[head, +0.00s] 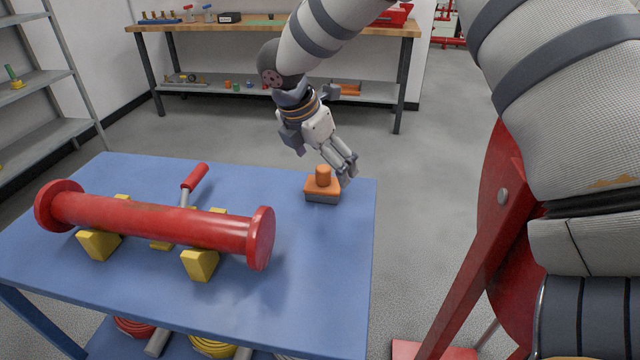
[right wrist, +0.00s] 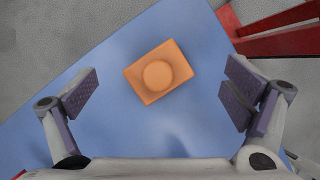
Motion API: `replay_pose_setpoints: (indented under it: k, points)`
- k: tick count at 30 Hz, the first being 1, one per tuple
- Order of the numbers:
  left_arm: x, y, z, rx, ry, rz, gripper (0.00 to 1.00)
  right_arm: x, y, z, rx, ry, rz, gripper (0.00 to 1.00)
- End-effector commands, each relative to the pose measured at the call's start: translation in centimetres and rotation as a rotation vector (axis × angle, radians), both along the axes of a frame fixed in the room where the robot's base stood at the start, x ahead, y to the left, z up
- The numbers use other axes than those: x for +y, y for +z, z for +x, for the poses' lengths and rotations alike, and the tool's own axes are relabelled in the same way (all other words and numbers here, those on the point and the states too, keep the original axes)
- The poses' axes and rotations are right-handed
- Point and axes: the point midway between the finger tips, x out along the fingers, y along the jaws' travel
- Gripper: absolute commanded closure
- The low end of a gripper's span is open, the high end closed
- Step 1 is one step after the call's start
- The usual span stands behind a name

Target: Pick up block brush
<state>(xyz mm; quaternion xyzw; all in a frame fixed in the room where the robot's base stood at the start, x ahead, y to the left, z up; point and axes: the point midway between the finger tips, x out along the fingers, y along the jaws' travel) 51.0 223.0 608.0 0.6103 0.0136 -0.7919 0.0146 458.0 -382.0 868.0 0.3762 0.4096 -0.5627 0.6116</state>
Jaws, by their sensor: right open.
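The block brush (head: 322,188) is an orange block with a round orange knob on top and a dark grey underside. It sits upright on the blue table near its right edge. In the right wrist view the block brush (right wrist: 158,73) shows from above, ahead of and between the spread fingers. My right gripper (head: 345,168) is open and empty, just above and beside the knob in the head view. In the right wrist view its two padded fingers (right wrist: 160,97) are wide apart and do not touch the brush. My left gripper is not in view.
A red flanged pipe (head: 150,218) lies on yellow blocks (head: 199,264) on the blue table (head: 310,290), left of the brush. A red-handled tool (head: 194,178) lies behind it. A red stand (head: 480,240) is at the right. A workbench (head: 270,29) stands behind.

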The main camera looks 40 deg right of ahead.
Motion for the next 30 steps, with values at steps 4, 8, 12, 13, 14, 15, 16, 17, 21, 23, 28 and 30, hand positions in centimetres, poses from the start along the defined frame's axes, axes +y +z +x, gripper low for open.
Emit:
replay_pose_setpoints:
  k: [4, 8, 12, 13, 14, 15, 16, 17, 21, 23, 28, 30]
  points:
    - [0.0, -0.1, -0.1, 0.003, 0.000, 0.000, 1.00, -0.7, -2.2, -0.1, 0.003, 0.001, -0.001, 0.05]
    - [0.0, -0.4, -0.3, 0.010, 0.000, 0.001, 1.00, -1.5, -4.6, 0.0, 0.003, 0.000, -0.001, 0.05]
    - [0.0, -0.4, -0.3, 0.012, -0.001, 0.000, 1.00, -1.8, -5.4, 0.0, -0.001, 0.001, -0.001, 0.05]
    - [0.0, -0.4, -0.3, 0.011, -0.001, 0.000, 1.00, -1.8, -5.4, 0.0, -0.002, 0.002, -0.001, 0.05]
    - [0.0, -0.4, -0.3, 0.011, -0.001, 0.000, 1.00, -1.8, -5.4, 0.1, -0.002, 0.002, -0.001, 0.05]
    - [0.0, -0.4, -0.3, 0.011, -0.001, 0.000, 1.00, -1.8, -5.3, 0.1, -0.003, 0.001, -0.001, 0.05]
    - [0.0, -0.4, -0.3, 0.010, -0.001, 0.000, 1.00, -1.8, -5.3, 0.1, -0.003, 0.001, -0.001, 0.05]
    - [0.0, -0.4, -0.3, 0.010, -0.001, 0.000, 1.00, -1.8, -5.3, 0.1, -0.003, 0.001, -0.001, 0.05]
    - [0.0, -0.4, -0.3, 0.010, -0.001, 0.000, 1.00, -1.8, -5.3, 0.1, -0.003, 0.001, -0.001, 0.37]
    - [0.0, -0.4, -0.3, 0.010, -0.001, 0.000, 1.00, -1.8, -5.3, 0.1, -0.003, 0.001, -0.001, 0.50]
    - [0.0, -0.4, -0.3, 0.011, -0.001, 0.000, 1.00, -1.8, -5.4, 0.0, -0.001, 0.002, 0.000, 0.80]
    - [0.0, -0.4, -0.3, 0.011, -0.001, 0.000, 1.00, -1.8, -5.4, 0.0, -0.001, 0.002, 0.000, 0.81]
